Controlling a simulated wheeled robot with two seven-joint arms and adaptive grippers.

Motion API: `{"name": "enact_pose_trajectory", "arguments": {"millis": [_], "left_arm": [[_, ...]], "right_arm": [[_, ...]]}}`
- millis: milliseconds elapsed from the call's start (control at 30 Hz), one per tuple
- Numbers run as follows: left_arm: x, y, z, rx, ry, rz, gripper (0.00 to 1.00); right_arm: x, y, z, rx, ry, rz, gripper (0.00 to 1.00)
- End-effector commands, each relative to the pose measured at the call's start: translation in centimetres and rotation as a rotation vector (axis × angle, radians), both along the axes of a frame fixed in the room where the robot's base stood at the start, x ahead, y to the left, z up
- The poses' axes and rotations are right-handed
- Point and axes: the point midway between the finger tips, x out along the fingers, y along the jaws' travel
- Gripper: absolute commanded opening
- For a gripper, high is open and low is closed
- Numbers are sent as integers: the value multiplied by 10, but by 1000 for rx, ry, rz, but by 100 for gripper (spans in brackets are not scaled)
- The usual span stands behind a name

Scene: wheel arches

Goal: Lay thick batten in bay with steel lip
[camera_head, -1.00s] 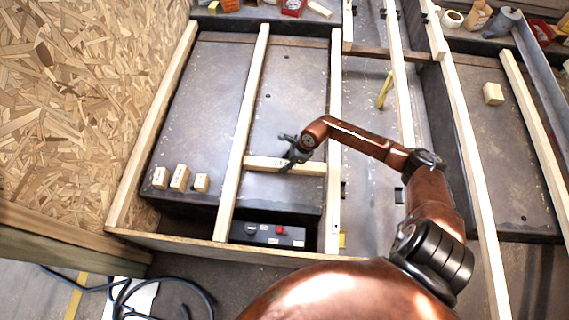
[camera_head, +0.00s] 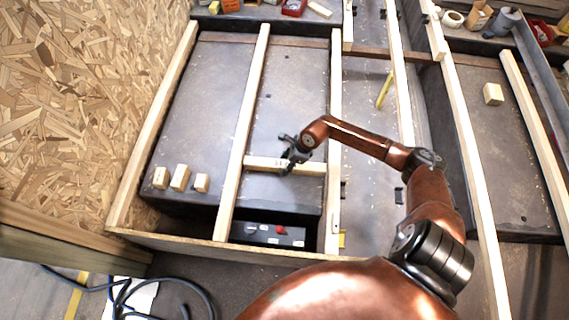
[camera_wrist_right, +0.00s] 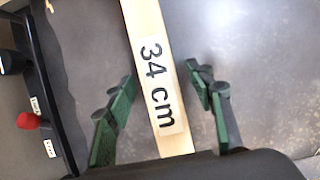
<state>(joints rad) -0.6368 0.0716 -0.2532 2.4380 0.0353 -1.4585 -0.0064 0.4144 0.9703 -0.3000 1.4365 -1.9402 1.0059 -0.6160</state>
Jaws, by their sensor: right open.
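A pale wooden batten (camera_head: 312,168) lies crosswise between two long wooden rails in the middle bay, over its dark floor. In the right wrist view the batten (camera_wrist_right: 145,40) carries a label reading "34 cm". My right gripper (camera_head: 291,160) is at the batten. Its two green-padded fingers (camera_wrist_right: 164,108) are open, one on each side of the batten, with gaps showing. A grey metal strip (camera_head: 541,72) runs along the far right bay; I cannot tell whether it is the steel lip. My left gripper is not in view.
Three small wood blocks (camera_head: 180,177) stand in the left bay. Another block (camera_head: 493,94) sits in the right bay. A dark box with a red knob (camera_head: 280,230) is below the batten. Wooden rails (camera_head: 246,120) divide the bays. A yellow stick (camera_head: 384,90) lies further right.

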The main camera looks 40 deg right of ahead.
Motion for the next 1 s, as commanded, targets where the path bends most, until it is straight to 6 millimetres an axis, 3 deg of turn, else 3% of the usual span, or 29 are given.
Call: {"name": "enact_pose_trajectory", "arguments": {"millis": [233, 700, 1000], "left_arm": [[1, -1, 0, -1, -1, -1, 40], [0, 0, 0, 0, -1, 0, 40], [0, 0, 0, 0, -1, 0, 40]], "right_arm": [[-5, -6, 17, -3, 0, 0, 49], [-31, -27, 98, -2, 1, 1, 49], [-35, -29, 111, 1, -1, 0, 49]]}}
